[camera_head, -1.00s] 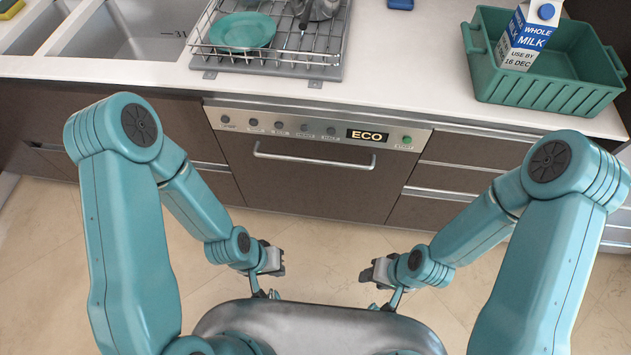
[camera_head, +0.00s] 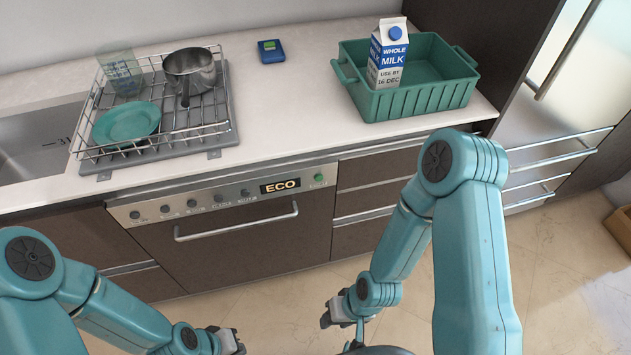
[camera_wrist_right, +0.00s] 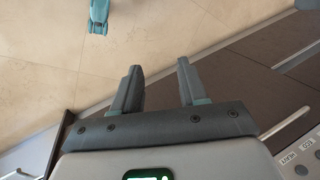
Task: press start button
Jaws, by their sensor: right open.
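The green start button (camera_head: 319,178) sits at the right end of the appliance's control panel (camera_head: 225,198), just right of the lit ECO display (camera_head: 281,186), in the head view. My right gripper (camera_head: 328,316) is low in front of the cabinets, apart from the panel and below the button. In the right wrist view its two fingers (camera_wrist_right: 157,88) are spread with nothing between them. My left gripper (camera_head: 238,342) is at the bottom edge of the head view, far below the panel; its finger opening is too small to judge.
Several dark knobs (camera_head: 192,204) and a bar handle (camera_head: 237,226) are on the appliance front. A green crate (camera_head: 425,100) with a milk carton (camera_head: 388,55), a dish rack (camera_head: 158,140) and a blue scale (camera_head: 271,51) stand on the counter. The floor (camera_head: 430,290) before the cabinets is clear.

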